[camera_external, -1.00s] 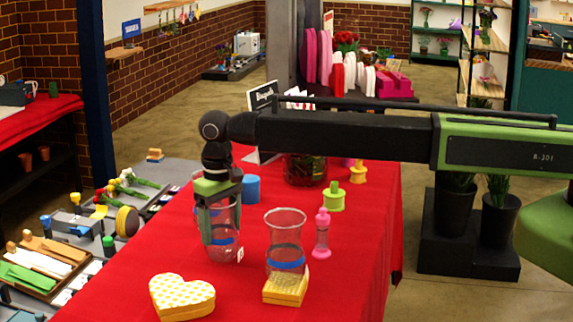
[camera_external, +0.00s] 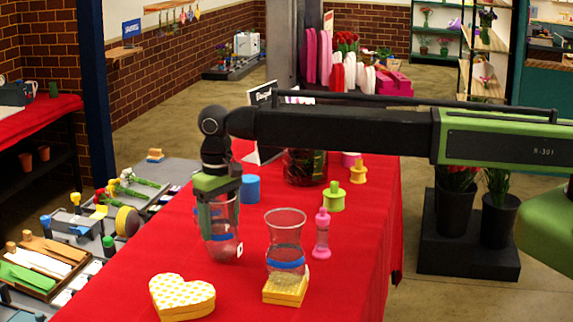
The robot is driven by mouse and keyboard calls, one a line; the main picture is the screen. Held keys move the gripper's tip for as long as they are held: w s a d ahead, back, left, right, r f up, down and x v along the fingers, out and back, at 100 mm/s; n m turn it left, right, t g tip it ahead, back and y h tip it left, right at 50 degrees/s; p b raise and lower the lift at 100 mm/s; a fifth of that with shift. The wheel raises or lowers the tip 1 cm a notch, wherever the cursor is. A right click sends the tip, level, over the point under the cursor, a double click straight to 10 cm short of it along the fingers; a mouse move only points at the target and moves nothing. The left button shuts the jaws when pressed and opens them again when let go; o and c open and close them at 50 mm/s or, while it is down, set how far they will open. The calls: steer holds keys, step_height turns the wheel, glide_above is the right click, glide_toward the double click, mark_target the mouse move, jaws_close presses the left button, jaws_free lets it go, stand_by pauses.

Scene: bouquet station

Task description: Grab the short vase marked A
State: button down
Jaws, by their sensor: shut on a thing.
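A clear glass vase (camera_external: 223,245) with a blue band and a small white label stands at the left middle of the red table; the letter on its label is too small to read. My gripper (camera_external: 217,215) points down at this vase and is shut on its upper part. The fingers hide part of the glass. I cannot tell whether the base touches the cloth. A second clear vase (camera_external: 286,232) with a blue band stands to the right, on a yellow box (camera_external: 286,289).
A heart-shaped box (camera_external: 182,296) lies in front. A pink bottle (camera_external: 321,235), a green spool-like piece (camera_external: 334,197), a blue cup (camera_external: 250,188) and a dark glass jar (camera_external: 305,168) stand near the held vase. The red table (camera_external: 340,290) is clear at front right.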

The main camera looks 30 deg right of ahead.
mark_target(219, 207)
step_height(219, 207, up, 4)
steer(key=p, duration=0.2)
steer(key=shift+f+p, duration=0.2)
steer(key=shift+p, duration=0.15)
steer(key=w+d+r+p, duration=0.3)
steer(key=d+r+p, duration=0.3)
steer(key=d, duration=0.5)
steer(key=shift+d, duration=0.15)
